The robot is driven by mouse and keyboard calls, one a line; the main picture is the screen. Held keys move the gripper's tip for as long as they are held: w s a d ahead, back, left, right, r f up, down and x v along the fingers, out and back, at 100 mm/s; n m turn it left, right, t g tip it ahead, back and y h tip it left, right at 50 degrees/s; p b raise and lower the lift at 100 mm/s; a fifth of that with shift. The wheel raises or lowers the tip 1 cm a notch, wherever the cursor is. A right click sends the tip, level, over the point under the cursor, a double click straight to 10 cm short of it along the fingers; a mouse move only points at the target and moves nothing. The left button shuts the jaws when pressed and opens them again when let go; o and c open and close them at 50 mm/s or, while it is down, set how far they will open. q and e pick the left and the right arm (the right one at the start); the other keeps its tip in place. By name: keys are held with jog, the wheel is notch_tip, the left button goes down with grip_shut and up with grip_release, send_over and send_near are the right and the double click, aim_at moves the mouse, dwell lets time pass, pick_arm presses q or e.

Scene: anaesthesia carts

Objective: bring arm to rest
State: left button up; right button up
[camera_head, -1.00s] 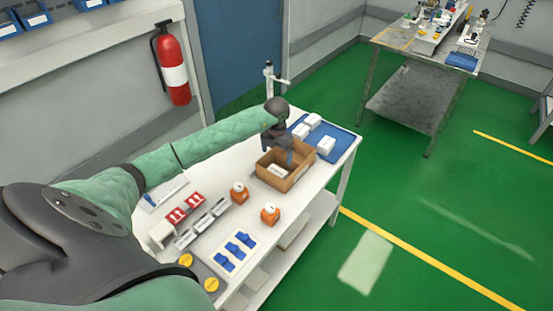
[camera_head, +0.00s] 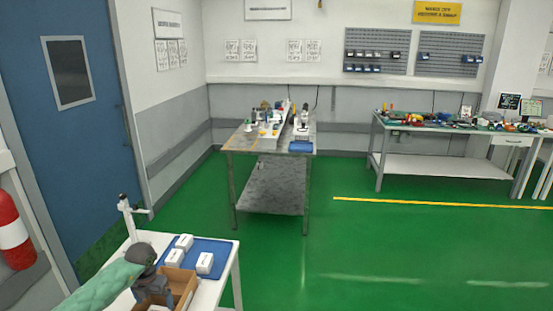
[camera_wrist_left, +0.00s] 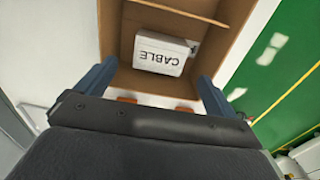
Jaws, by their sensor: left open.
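My left gripper (camera_wrist_left: 152,85) is open, with its two blue-grey fingers apart at the near side of a cardboard box in the left wrist view. The cardboard box (camera_wrist_left: 215,62) holds a white carton (camera_wrist_left: 160,53) marked CABLE, which lies beyond the fingertips and is not gripped. In the head view my left arm comes in at the lower left and its wrist is over the box (camera_head: 180,284); the fingertips are hidden there. My right gripper is not in view.
A blue tray (camera_head: 213,246) with several white cartons lies beside the box on the white table (camera_head: 228,285). A white stand (camera_head: 128,218) rises behind. A metal workbench (camera_head: 270,160) stands farther off, and green floor is clear to the right.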

pick_arm(q)
notch_tip(320, 180, down, 6)
jog(key=shift+f+b, duration=0.25)
jog(key=shift+b, duration=0.75)
jog(key=shift+f, duration=0.45)
jog(key=shift+r, duration=0.2)
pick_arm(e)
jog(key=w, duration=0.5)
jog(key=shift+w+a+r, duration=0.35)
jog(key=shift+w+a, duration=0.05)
